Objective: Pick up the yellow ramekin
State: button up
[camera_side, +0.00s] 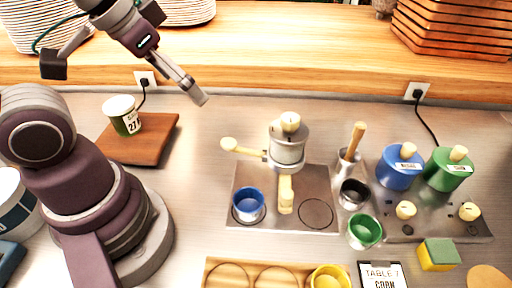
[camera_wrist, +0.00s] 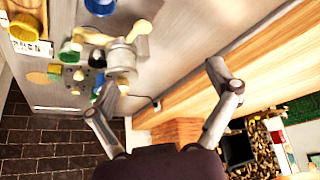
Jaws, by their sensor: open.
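The yellow ramekin (camera_side: 330,277) sits at the right end of a wooden tray (camera_side: 222,274) at the bottom of the side view, partly cut off by the frame edge. A yellow round thing, likely this ramekin (camera_wrist: 23,28), shows at the upper left of the wrist view. My gripper (camera_side: 202,98) is high above the counter, far to the upper left of the ramekin and apart from it. In the wrist view my gripper (camera_wrist: 158,78) has its fingers spread with nothing between them.
A blue ramekin (camera_side: 248,205) sits on the metal plate of a press (camera_side: 288,150). A green ramekin (camera_side: 365,231) stands near a dark metal cup (camera_side: 353,194). Blue (camera_side: 400,170) and green (camera_side: 446,171) canisters stand right. A paper cup (camera_side: 122,115) stands on a brown board.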

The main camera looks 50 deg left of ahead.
jog(key=m+g, duration=0.6)
jog(key=m, duration=0.3)
send_over(331, 286)
jog(key=s, duration=0.1)
notch_tip(331, 286, down, 10)
notch_tip(331, 286, down, 9)
jog(key=shift+f, duration=0.6)
jog(key=shift+c, duration=0.4)
jog(key=c, duration=1.2)
